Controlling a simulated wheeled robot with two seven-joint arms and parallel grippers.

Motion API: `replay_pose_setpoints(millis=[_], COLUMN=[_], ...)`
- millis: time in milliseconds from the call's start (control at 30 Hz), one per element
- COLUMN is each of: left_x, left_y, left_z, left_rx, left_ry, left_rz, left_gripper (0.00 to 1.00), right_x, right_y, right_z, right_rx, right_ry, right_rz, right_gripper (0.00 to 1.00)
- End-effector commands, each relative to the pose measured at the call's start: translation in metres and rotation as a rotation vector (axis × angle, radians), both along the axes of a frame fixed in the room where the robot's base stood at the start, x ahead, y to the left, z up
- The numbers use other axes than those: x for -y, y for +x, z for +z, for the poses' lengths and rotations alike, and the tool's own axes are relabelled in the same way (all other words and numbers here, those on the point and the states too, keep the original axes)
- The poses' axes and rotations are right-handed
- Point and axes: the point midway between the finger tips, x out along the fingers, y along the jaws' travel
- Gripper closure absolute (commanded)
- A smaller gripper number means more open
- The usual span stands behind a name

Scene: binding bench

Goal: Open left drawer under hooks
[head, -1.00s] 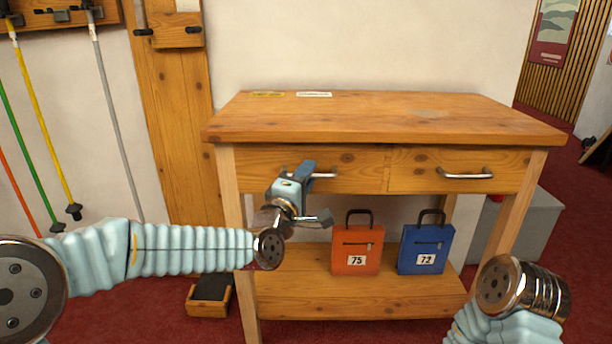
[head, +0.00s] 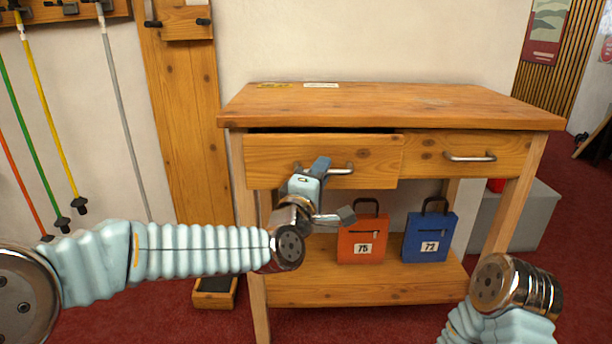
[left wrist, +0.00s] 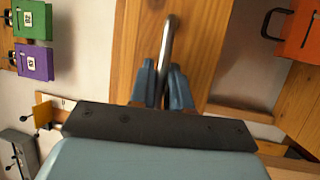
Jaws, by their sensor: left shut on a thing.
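The left drawer (head: 270,163) of the wooden bench stands partly out, with a dark gap along its top edge. The right drawer (head: 425,152) is closed flush. My right arm shows at the lower right, but its gripper is out of the picture.
The bench top (head: 390,103) is bare apart from small labels. An orange bag (head: 360,240) and a blue bag (head: 428,238) stand on the lower shelf (head: 310,285). A grey box (head: 520,215) is behind the bench at right. Poles hang on the left wall.

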Motion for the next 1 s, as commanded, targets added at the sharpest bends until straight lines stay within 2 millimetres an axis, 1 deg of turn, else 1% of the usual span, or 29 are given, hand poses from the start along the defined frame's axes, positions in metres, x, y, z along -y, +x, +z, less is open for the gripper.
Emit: replay_pose_setpoints(millis=[33,167,200,400,600,700,800,1000], left_x=[0.004,0.008,0.008,0.008,0.007,0.007,0.007,0.007], left_y=[-0.01,-0.043,-0.054,-0.107,-0.148,-0.162,-0.173,-0.184], left_z=[-0.006,-0.007,-0.006,-0.004,-0.003,-0.002,-0.002,-0.001], left_rx=[0.004,0.005,0.005,0.003,0.001,0.0,0.0,-0.001], left_ry=[-0.001,0.0,-0.001,0.0,0.0,0.001,0.0,0.001], left_rz=[-0.001,0.0,0.0,0.0,0.001,0.001,0.003,0.002], left_gripper=[1.0,1.0,1.0,1.0,1.0,1.0,1.0,1.0], right_x=[-0.001,-0.002,-0.002,-0.001,-0.001,-0.001,-0.001,-0.001], right_y=[0.0,0.0,0.0,0.001,0.002,0.002,0.002,0.002], right_z=[-0.014,-0.032,-0.037,-0.053,-0.061,-0.063,-0.064,-0.065], right_rx=[-0.002,-0.004,-0.001,0.004,0.006,0.007,0.007,0.008], right_ry=[0.001,0.005,0.004,0.002,0.002,0.002,0.002,0.002], right_rz=[0.001,0.002,0.001,-0.002,-0.004,-0.005,-0.005,-0.005], right_gripper=[0.57,0.57,0.57,0.57,0.57,0.57,0.57,0.57])
